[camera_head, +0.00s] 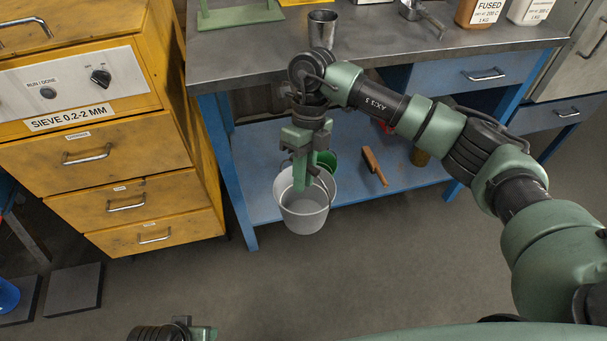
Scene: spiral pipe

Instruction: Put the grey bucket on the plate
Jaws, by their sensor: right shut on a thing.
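The grey bucket (303,214) hangs upright in front of the blue workbench, over the floor. My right gripper (310,184) points down at the bucket and is shut on it; the exact grip at the rim or handle is hard to make out. A dark square plate (72,290) lies bare on the floor at the lower left, well to the left of the bucket. A second dark plate (22,306) is beside it, cut by the picture edge. Part of my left gripper (203,333) shows at the bottom edge; its fingers are cut off.
A blue bucket (6,296) is at the left edge. The bench's lower shelf (345,192) holds a brush (374,165) and a green item. Floor in front is clear.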

